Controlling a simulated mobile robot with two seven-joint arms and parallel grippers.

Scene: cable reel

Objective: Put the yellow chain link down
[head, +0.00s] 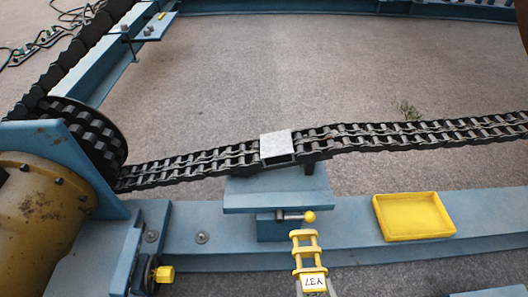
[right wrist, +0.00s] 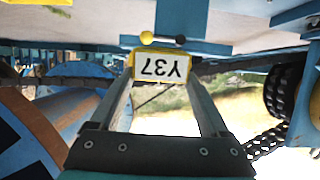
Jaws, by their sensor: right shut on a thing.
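The yellow chain link (head: 306,243) is at the lower middle of the head view, with a white label reading Y37 on its near end. My right gripper (head: 315,289) is shut on that near end, and only its tips show at the bottom edge. In the right wrist view the two fingers of the gripper (right wrist: 163,82) hold the link's labelled end (right wrist: 160,67), where the label appears upside down. The link is in front of the blue stand, below its small yellow-knobbed handle (head: 296,216). My left gripper is not in view.
A shallow yellow tray (head: 448,232) sits empty on the blue beam (head: 350,237) to the right of the link. A dark roller chain (head: 405,134) runs across behind, passing a pale metal block (head: 276,144) on the blue stand (head: 250,196). A sprocket (head: 98,138) and yellow-brown drum (head: 45,205) are left.

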